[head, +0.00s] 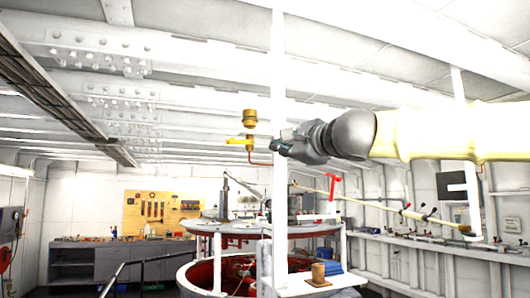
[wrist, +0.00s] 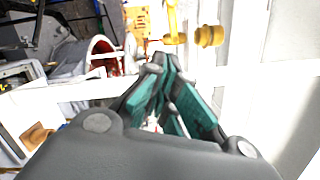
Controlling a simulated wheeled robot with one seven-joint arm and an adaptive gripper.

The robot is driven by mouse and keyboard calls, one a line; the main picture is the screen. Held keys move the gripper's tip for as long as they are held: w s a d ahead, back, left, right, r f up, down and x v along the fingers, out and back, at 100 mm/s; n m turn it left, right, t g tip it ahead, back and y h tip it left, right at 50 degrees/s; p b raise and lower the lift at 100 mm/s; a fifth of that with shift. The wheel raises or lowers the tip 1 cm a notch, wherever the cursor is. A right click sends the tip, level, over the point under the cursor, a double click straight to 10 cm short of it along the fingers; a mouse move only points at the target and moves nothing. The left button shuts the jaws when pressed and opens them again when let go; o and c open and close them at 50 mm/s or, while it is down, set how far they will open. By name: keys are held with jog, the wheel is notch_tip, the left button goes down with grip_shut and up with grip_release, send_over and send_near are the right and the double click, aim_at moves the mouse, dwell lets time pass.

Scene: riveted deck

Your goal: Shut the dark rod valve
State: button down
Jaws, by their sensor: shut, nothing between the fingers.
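My gripper (head: 283,147) is raised at the centre of the head view, shut and empty, pointing left. In the wrist view its teal-padded fingers (wrist: 162,66) come together at the tips. A yellow valve (head: 249,118) with a yellow lever (head: 236,141) is just left of the fingertips in the head view; it also shows beyond them in the wrist view (wrist: 208,36). I see no clear contact. Small dark-tipped handles (head: 406,208) stand along the right wall, far from my gripper. I cannot tell which part is the dark rod valve.
A white post (head: 279,80) rises close by my gripper. A red T-shaped handle (head: 333,184) stands below right. A white shelf (head: 300,284) bears a brown cup-like thing (head: 318,272). Round red-and-white machinery (head: 205,272) fills the lower middle. A tool board (head: 160,210) hangs at the back.

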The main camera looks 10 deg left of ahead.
aim_at(242, 141)
jog(key=w+a+p, duration=0.1)
jog(key=a, duration=0.2)
jog(key=w+a+r+p, duration=0.1)
jog(key=w+a+p, duration=0.1)
jog(key=a, duration=0.1)
jog(key=w+a+p, duration=0.1)
jog(key=w+a, duration=0.1)
jog(key=a, duration=0.1)
jog(key=shift+w+a+r, duration=0.2)
jog(key=shift+a+r, duration=0.05)
jog(key=shift+r, duration=0.1)
jog(key=shift+s+a+r+p, duration=0.1)
jog(key=shift+s+a+p, duration=0.1)
jog(key=shift+a+p, duration=0.1)
jog(key=shift+w, duration=0.1)
jog(key=shift+d+b, duration=0.1)
jog(key=shift+b, duration=0.3)
